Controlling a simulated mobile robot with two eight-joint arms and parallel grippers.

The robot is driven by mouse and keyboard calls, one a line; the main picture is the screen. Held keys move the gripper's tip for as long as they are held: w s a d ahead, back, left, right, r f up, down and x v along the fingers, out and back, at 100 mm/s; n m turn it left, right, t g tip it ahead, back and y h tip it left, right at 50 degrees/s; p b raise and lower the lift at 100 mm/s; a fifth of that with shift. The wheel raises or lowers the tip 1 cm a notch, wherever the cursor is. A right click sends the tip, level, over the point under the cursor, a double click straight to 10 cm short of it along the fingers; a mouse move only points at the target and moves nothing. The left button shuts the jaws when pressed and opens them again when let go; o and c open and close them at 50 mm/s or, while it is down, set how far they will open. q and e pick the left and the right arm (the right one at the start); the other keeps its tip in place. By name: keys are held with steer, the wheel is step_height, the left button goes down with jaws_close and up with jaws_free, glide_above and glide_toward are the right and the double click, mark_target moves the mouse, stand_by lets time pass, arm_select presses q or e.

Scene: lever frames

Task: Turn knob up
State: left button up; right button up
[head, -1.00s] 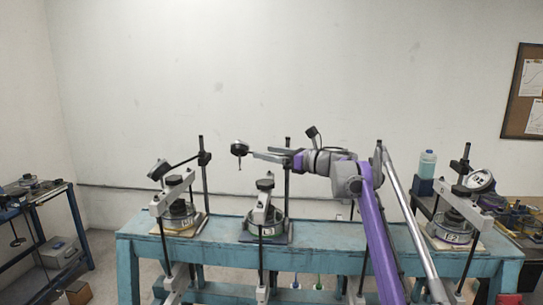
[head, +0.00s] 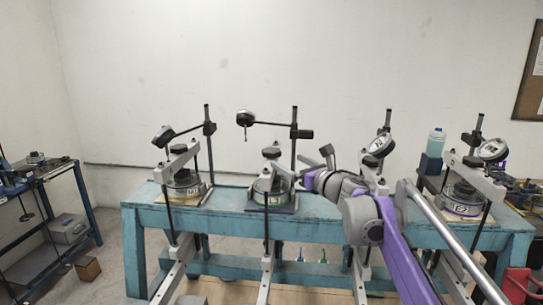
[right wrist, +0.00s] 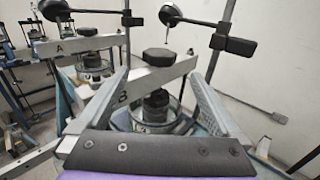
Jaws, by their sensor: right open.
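Several lever frames stand along a blue-green bench (head: 330,228). The second from the left has a black knob (head: 271,153) on top of its pale lever bar. In the right wrist view this black many-sided knob (right wrist: 158,57) sits on the bar (right wrist: 150,82), which carries a letter that looks like B. My right gripper (head: 284,178) is open at this frame, just right of and below the knob in the head view. In the right wrist view its fingers (right wrist: 157,76) spread to either side of the knob and bar, with a gap visible. My left gripper is not in view.
A dial gauge (head: 245,118) on a stand arm overhangs near the knob, with its black post (head: 294,140) behind. Frame A (head: 184,180) stands to the left. My right arm partly hides the third frame. A bottle (head: 436,142) stands farther right.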

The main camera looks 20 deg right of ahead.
mark_target(277, 155)
steer(key=w, duration=0.3)
steer(key=w+a+p, duration=0.1)
steer(key=w, duration=0.5)
steer(key=shift+w+a+r, duration=0.1)
steer(key=shift+w+a, duration=0.2)
steer(key=shift+w, duration=0.1)
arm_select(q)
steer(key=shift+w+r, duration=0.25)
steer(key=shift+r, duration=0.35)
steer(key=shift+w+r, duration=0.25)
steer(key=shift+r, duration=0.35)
arm_select(e)
steer(key=c, duration=1.3)
steer(key=shift+c, duration=0.2)
arm_select(q)
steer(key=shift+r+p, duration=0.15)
steer(key=shift+p, duration=0.15)
arm_select(e)
steer(key=shift+y, duration=0.3)
